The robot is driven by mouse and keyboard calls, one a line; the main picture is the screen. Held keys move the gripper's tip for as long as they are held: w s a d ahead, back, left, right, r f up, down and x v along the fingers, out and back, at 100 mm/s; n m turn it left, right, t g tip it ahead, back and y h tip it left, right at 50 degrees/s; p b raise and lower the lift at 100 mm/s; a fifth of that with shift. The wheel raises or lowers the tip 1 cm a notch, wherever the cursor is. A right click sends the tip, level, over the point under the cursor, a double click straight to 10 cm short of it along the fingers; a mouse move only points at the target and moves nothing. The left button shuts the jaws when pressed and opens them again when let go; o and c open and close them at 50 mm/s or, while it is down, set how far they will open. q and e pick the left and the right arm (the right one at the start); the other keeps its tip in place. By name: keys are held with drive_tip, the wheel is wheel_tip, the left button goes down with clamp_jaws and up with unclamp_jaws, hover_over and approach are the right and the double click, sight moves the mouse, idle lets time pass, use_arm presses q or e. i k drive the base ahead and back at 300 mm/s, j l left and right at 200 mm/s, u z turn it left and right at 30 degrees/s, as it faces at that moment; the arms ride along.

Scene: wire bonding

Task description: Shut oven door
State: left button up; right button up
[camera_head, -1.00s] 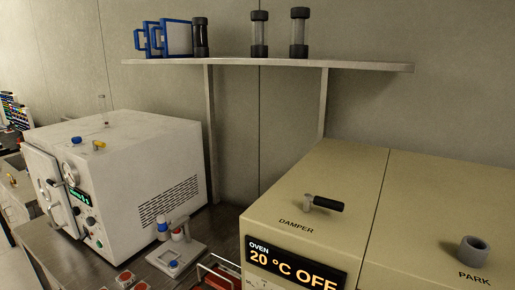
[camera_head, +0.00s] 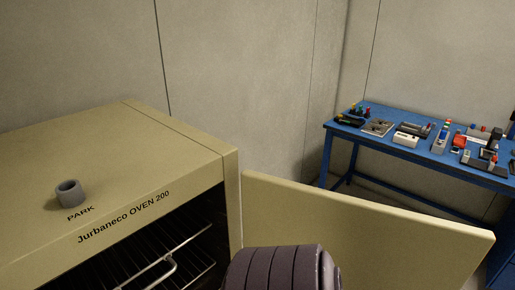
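The beige oven (camera_head: 140,165), lettered "Jurbaneco OVEN 200", stands at the left of the head view. Its door (camera_head: 370,222) is open and swung out to the right, hinged at the oven's right front edge. The dark inside shows a wire rack (camera_head: 170,265). A dark ribbed rounded part, apparently of my own arm, is at the bottom middle, in front of the door's lower left part. Neither gripper's fingers are in view.
A grey cup-like holder (camera_head: 69,193) marked PARK is on the oven top. A blue workbench (camera_head: 335,128) with several small tools and devices stands at the back right. A plain wall is behind the oven.

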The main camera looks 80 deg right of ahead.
sight(374, 246)
drive_tip(key=k+j, duration=0.1)
drive_tip(key=k, duration=0.95)
drive_tip(key=k+l, duration=0.35)
drive_tip(key=l, duration=0.15)
drive_tip(key=k+l, duration=0.35)
drive_tip(key=i+l, duration=0.1)
drive_tip(key=l, duration=0.65)
drive_tip(key=i+l, duration=0.1)
drive_tip(key=l, duration=0.6)
drive_tip(key=k+l, duration=0.1)
drive_tip(key=k, duration=0.2)
drive_tip(key=k+l+u, duration=0.2)
drive_tip(key=i+j, duration=0.05)
drive_tip(key=j, duration=0.05)
